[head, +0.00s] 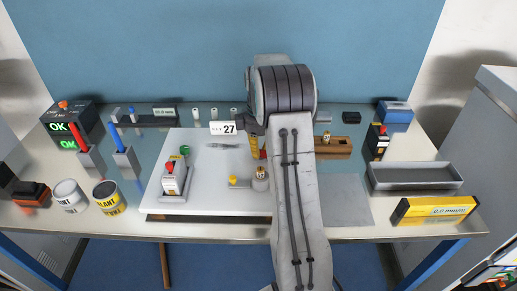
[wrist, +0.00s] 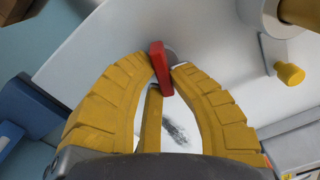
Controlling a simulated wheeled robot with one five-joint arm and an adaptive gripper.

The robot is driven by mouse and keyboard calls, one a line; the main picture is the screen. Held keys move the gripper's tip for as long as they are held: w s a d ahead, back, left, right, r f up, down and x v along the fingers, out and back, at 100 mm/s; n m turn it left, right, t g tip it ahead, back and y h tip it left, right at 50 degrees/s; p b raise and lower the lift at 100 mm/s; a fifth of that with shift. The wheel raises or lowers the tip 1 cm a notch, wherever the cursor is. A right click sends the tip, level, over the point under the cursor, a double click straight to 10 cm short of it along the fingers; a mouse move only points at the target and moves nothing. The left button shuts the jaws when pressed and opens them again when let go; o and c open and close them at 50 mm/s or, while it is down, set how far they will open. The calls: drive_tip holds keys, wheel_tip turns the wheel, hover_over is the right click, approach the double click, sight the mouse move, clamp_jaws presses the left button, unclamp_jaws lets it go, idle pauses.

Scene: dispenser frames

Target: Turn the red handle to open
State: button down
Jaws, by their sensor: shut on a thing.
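The red handle (wrist: 159,66) is a short flat bar between the two yellow fingertips of my gripper (wrist: 165,68) in the wrist view. My gripper is shut on it. The part that the handle is mounted on is mostly hidden behind the fingers. In the head view, my gripper (head: 257,148) is partly hidden by my arm over the right part of the white board. A small red bit of the handle (head: 263,155) shows beside the yellow finger. I cannot tell how far the handle is turned.
A white fixture with a yellow knob (wrist: 291,74) is close to the right of my gripper. Another red-topped block (head: 171,180) stands at the board's left. A grey tray (head: 415,187) and a yellow box (head: 434,210) lie at right. Cans (head: 108,197) stand at left.

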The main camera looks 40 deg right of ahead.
drive_tip(key=m, duration=0.3)
drive_tip(key=shift+d+m, duration=0.1)
drive_tip(key=shift+m, duration=0.3)
drive_tip(key=m, duration=0.3)
drive_tip(key=shift+s+d+m+p, duration=0.1)
drive_tip(key=shift+d+m+p, duration=0.05)
drive_tip(key=shift+m+p, duration=0.15)
drive_tip(key=m, duration=0.6)
drive_tip(key=shift+s+d+m, duration=0.1)
drive_tip(key=shift+s+m, duration=0.1)
drive_tip(key=shift+m, duration=0.1)
drive_tip(key=c, duration=1.2)
unclamp_jaws()
drive_tip(key=shift+o, duration=0.4)
